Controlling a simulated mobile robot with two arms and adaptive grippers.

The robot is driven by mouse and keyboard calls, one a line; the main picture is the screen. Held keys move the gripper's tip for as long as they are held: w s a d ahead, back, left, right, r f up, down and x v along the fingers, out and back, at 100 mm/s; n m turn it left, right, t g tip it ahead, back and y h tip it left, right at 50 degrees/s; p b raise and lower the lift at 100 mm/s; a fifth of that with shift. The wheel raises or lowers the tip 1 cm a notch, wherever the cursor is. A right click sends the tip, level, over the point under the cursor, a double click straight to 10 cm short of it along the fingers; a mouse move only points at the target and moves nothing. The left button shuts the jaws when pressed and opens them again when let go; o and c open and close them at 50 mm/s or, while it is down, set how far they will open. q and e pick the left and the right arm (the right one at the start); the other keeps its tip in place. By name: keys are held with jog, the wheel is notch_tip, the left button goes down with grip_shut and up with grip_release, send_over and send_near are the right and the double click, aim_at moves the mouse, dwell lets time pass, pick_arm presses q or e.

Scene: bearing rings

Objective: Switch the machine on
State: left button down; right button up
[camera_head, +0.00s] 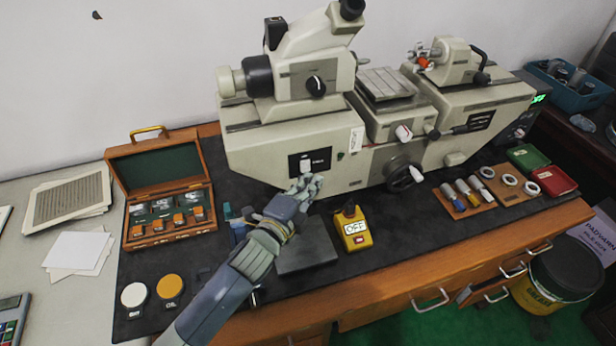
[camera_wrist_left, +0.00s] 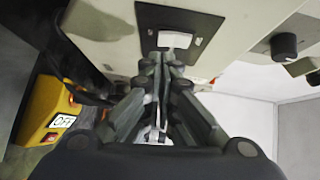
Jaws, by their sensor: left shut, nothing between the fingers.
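The machine (camera_head: 290,135) is a large cream measuring machine on a dark mat across the bench. Its front carries a black switch plate (camera_head: 310,159) with a white rocker switch (camera_head: 305,166). My left gripper (camera_head: 308,183) is shut and empty, its fingertips just below the switch. In the left wrist view the switch plate (camera_wrist_left: 180,32) and white switch (camera_wrist_left: 174,40) lie just beyond the closed fingertips (camera_wrist_left: 162,62); whether they touch cannot be told. A yellow box (camera_head: 355,233) marked OFF stands in front of the machine; it also shows in the wrist view (camera_wrist_left: 45,110). My right gripper is not in view.
An open wooden case (camera_head: 172,235) with small parts stands left of my left arm. A dark grey plate (camera_head: 306,246) lies beside the yellow box. Wooden holders with pens and rings (camera_head: 515,188) lie at the right. A handwheel (camera_head: 403,174) juts from the machine front.

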pick_arm(q)
jog(key=shift+w+a+f, duration=0.1)
jog(key=shift+w+a, duration=0.05)
jog(key=shift+w, duration=0.4)
jog(key=shift+w+a+f+m+b, duration=0.15)
jog(key=shift+w+m+b, duration=0.15)
jog(key=shift+b, duration=0.6)
jog(key=shift+s+f, duration=0.1)
